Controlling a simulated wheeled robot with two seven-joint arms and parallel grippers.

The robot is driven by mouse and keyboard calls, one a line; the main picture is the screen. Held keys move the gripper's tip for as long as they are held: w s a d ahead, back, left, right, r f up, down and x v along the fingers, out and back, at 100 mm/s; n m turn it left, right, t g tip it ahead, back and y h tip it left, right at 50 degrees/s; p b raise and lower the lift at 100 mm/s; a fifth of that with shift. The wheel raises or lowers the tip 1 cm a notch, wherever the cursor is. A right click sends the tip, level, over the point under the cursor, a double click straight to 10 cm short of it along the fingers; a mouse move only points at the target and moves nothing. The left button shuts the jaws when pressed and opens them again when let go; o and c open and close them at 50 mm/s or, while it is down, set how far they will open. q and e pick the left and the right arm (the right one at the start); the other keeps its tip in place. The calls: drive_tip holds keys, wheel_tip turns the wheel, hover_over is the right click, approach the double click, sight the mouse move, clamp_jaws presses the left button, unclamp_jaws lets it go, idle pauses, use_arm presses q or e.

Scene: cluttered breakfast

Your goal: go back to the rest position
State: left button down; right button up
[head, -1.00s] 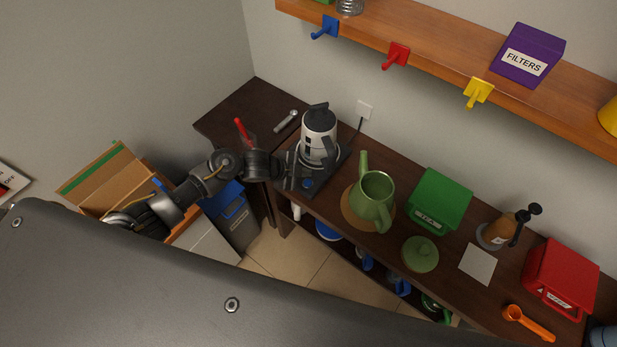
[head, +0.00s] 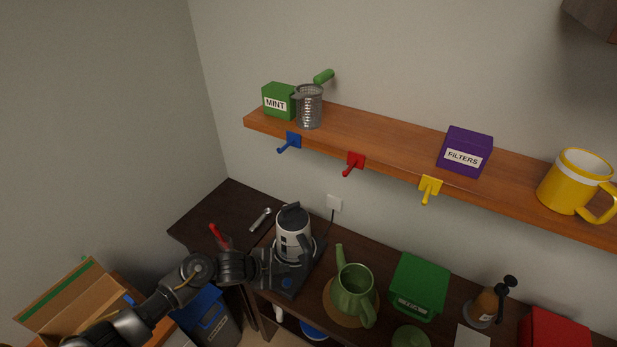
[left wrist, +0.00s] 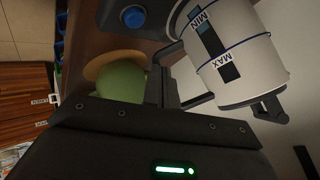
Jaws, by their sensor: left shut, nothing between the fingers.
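My left arm comes in from the lower left in the head view. Its gripper (head: 268,268) is at the left front side of the kettle's dark base (head: 288,286). The gripper is shut and empty. The white and black kettle (head: 292,240) stands upright on the base. In the left wrist view the kettle (left wrist: 235,65) shows close up, with its MIN and MAX window, beside my gripper (left wrist: 168,90). I cannot tell whether the gripper touches the base. My right gripper is not in view.
A green teapot (head: 354,292) stands right of the kettle, with a green box (head: 419,285) beyond it. A red-handled item (head: 219,237) and a metal spoon (head: 261,219) lie to the left. A wooden shelf (head: 380,150) with hooks runs above. An open cardboard box (head: 70,300) is lower left.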

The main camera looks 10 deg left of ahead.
use_arm(q)
drive_tip(key=s+a+r+n+g+y, duration=0.1)
drive_tip(key=s+a+r+n+y, duration=0.3)
drive_tip(key=s, duration=0.6)
drive_tip(key=s+a+n+g, duration=0.1)
drive_tip(key=s+a+n, duration=0.1)
drive_tip(key=s+n, duration=0.6)
drive_tip(key=s+a+r+n+g+y, duration=0.1)
drive_tip(key=s+a+r+n+y, duration=0.2)
drive_tip(key=s, duration=0.8)
wheel_tip(320, 180, down, 33)
drive_tip(key=s+n+g+b, duration=0.1)
drive_tip(key=s+b, duration=0.1)
drive_tip(key=b, duration=0.4)
drive_tip(key=s+a+f+g+b, duration=0.1)
drive_tip(key=s+a+f+b, duration=0.2)
drive_tip(key=s+f, duration=1.2)
wheel_tip(320, 180, down, 4)
drive_tip(key=shift+s+a+r, duration=0.15)
drive_tip(key=shift+s+a, duration=0.05)
drive_tip(key=shift+s, duration=0.2)
